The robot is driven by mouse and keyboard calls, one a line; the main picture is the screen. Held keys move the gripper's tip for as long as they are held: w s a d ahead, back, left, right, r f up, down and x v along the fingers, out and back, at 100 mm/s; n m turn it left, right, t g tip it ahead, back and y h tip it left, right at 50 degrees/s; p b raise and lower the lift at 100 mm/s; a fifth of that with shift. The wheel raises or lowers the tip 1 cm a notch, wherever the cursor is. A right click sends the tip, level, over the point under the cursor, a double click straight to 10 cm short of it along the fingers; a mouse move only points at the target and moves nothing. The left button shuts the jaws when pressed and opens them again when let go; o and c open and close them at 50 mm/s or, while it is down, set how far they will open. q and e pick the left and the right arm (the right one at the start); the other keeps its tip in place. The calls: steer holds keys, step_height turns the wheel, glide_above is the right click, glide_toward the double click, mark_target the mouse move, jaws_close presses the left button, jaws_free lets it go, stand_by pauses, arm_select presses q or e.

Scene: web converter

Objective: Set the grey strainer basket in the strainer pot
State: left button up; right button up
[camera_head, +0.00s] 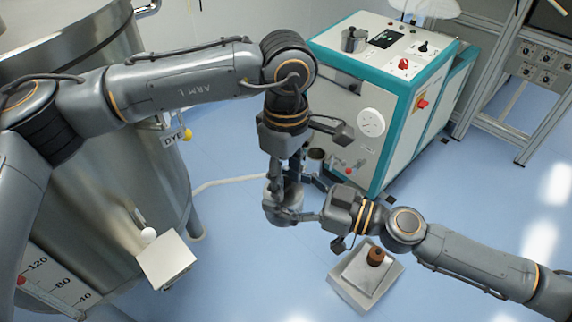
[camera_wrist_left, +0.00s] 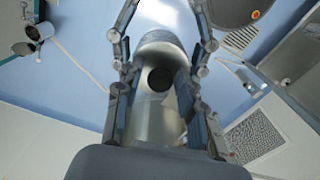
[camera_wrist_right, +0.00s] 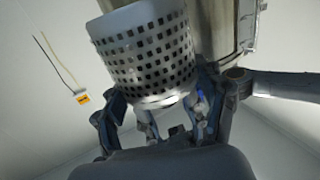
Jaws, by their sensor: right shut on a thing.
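The grey strainer basket, with square holes in its wall, shows tilted in the right wrist view (camera_wrist_right: 140,50). My right gripper (camera_wrist_right: 155,108) is shut on it near its lower end. In the head view my right gripper (camera_head: 300,215) reaches in from the right to a grey cylinder (camera_head: 290,192), which seems to be the basket. My left gripper (camera_head: 287,178) points down, its fingers spread around that cylinder. In the left wrist view the left fingers (camera_wrist_left: 163,20) stand apart on both sides of a shiny cylinder. I cannot tell for certain which vessel is the strainer pot.
A large steel tank (camera_head: 110,160) fills the left. A pale tray (camera_head: 345,288) with a brown-knobbed piece sits lower right. Blue floor lies between.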

arm_select(q)
steer(key=c, duration=0.7)
jaws_close()
arm_select(e)
steer(key=o, duration=1.3)
steer(key=shift+s+d, duration=0.1)
steer(key=shift+d, duration=0.05)
